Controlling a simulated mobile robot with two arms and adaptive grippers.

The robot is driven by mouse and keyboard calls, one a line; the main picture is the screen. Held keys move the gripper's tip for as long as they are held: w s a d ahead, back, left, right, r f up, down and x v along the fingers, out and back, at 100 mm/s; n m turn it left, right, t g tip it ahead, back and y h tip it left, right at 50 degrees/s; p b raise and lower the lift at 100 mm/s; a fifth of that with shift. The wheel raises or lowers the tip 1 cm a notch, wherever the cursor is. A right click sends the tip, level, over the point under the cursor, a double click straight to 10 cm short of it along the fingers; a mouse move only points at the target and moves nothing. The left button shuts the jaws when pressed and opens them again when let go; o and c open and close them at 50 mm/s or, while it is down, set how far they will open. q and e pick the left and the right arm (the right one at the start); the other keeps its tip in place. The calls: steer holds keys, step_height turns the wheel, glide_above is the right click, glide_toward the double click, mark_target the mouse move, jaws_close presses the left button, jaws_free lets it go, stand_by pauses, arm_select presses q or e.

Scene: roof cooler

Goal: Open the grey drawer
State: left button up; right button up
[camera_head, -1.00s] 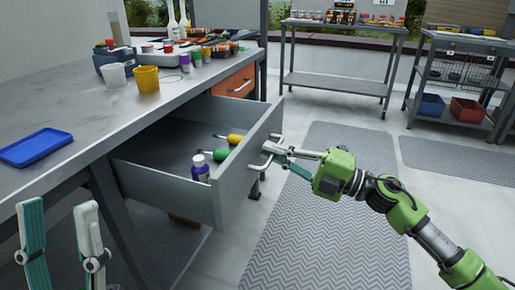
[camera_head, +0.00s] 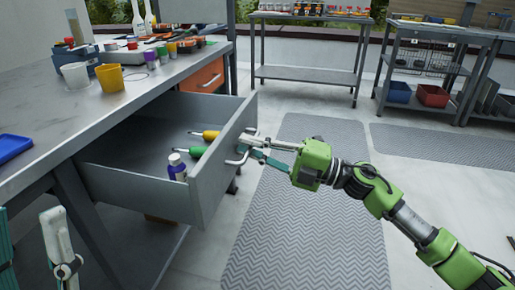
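The grey drawer (camera_head: 145,187) stands pulled well out from under the worktable, its inside showing. Its front panel (camera_head: 222,160) carries a pale metal handle (camera_head: 237,158). My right gripper (camera_head: 254,146) is at this handle, its fingers closed about it; the exact contact is small in the view. In the drawer lie a yellow-handled tool (camera_head: 206,135), a green-handled tool (camera_head: 193,152) and a dark blue bottle with a white cap (camera_head: 177,168). My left gripper (camera_head: 32,246) is at the lower left, fingers apart and empty, partly cut off by the frame edge.
The worktable top (camera_head: 60,115) bears a blue tray (camera_head: 12,147), a yellow cup (camera_head: 110,77), a white cup (camera_head: 76,76) and several small jars. An orange drawer (camera_head: 203,77) is shut behind. Grey mats (camera_head: 305,230) cover clear floor; shelves stand at the back.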

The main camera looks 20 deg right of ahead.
steer(key=v, duration=1.2)
